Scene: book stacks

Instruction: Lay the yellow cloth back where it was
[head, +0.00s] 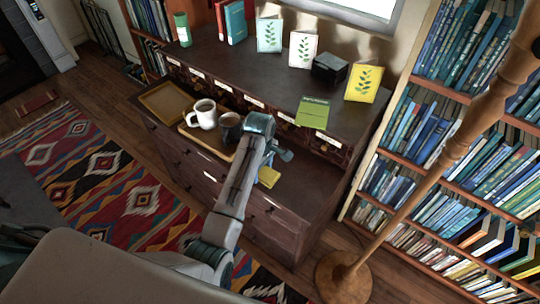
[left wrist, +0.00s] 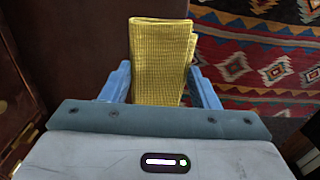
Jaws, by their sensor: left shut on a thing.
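The yellow cloth (head: 269,177) is a small folded piece with a woven grid texture. In the head view it shows just below my left gripper (head: 279,158), over the lower ledge of the dark wooden cabinet. The left wrist view shows the cloth (left wrist: 160,58) between the two blue fingers of the left gripper (left wrist: 160,88), which is shut on it. The cloth sticks out beyond the fingertips. I cannot tell whether it touches the ledge. My right gripper is not in view.
The dark cabinet (head: 300,192) has bare ledge right of the cloth. Left of my arm are a white mug (head: 204,117), a dark mug (head: 229,128) and a wooden tray (head: 166,101). A wooden lamp pole (head: 440,160) stands right.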

